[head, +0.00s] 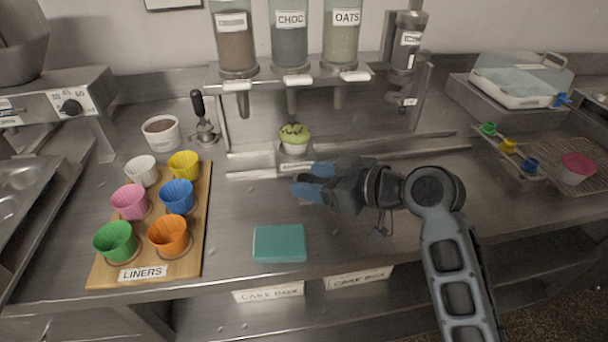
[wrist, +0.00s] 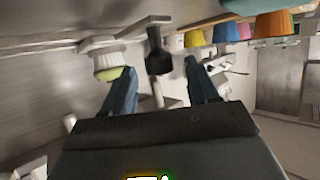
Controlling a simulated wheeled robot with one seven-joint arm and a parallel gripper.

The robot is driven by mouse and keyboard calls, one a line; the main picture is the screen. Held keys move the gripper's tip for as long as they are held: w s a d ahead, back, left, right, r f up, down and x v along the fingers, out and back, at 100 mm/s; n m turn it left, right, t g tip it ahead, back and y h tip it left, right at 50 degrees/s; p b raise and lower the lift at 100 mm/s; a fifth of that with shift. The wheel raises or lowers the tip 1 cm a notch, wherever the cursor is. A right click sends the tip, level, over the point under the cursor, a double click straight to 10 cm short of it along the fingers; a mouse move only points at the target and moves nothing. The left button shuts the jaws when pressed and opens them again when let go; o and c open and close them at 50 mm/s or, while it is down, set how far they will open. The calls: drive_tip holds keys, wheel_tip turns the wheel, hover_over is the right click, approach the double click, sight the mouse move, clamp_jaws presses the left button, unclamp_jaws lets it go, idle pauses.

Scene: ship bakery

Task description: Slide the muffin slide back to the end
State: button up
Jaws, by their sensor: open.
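The muffin slide (head: 283,158) is a small metal carriage on a long metal rail (head: 405,147). It stands near the rail's left end, under the dispensers, and carries a muffin (head: 294,137) with green, dark-flecked icing and a pale liner. My gripper (head: 301,187) is low over the counter, just in front of the slide and slightly right of it, fingers pointing left. It is open and empty. In the wrist view, which looks upside down, the muffin (wrist: 110,68) is beside the left fingertip. Whether they touch is unclear. A black-handled tool (wrist: 158,58) appears between the fingers, farther off.
Dispensers (head: 289,45) hang above the rail. A wooden liner board (head: 194,262) with several coloured cups stands left. A teal sponge (head: 279,243) lies at the front. A small bowl (head: 161,132) sits behind the board. A wire rack (head: 560,152) is right.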

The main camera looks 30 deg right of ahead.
drive_tip(key=shift+x, duration=1.25)
drive_tip(key=shift+c, duration=0.4)
clamp_jaws()
